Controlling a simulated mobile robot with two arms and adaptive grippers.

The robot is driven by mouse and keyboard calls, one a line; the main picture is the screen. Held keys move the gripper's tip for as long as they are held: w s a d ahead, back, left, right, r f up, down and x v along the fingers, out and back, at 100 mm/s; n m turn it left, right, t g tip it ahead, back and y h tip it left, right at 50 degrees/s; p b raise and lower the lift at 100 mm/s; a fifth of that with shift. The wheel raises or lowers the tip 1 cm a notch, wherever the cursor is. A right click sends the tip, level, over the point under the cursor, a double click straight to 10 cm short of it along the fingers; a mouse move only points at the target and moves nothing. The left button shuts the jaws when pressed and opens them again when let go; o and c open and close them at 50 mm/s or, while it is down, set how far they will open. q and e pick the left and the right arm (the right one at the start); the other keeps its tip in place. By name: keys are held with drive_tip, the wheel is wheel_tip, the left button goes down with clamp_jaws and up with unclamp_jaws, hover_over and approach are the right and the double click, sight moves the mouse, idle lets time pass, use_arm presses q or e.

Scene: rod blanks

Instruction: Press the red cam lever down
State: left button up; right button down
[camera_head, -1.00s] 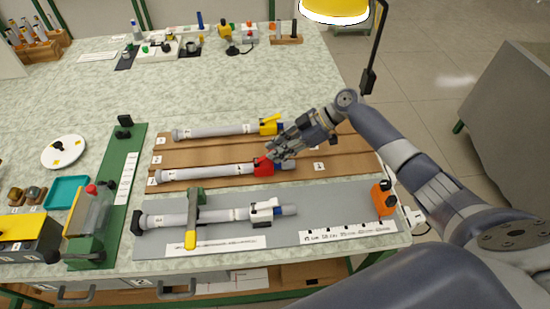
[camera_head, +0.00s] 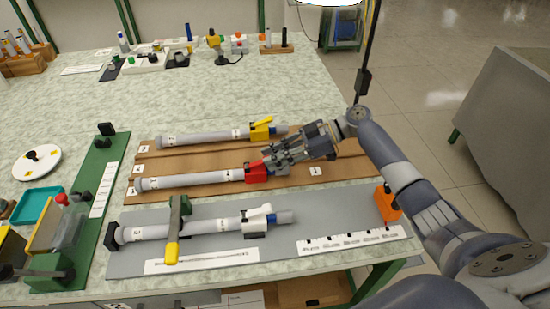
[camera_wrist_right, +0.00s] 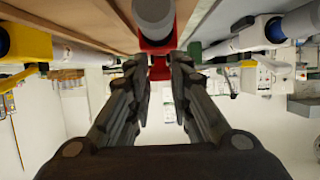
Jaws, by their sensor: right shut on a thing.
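The red cam clamp (camera_head: 256,174) sits near the right end of the middle grey rod (camera_head: 190,181), on the brown board. My right gripper (camera_head: 274,158) is just right of it, over the rod's end. In the right wrist view the red clamp (camera_wrist_right: 157,44) shows beyond the round rod end (camera_wrist_right: 154,16). A red part, apparently the cam lever (camera_wrist_right: 159,72), sits between the fingertips of my right gripper (camera_wrist_right: 165,80), which are closed in on it. The lever's exact angle is hidden behind the fingers in the head view. My left gripper is out of view.
A rod with a yellow clamp (camera_head: 261,130) lies behind, and one with a white clamp (camera_head: 256,222) lies in front on a grey plate (camera_head: 215,249). An orange block (camera_head: 388,202) stands at the plate's right end. The bench behind the boards is mostly clear.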

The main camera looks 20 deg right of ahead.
drive_tip(key=c, duration=1.4)
unclamp_jaws()
drive_tip(key=shift+c, duration=0.2)
drive_tip(key=v, duration=1.2)
drive_tip(key=shift+f, duration=0.1)
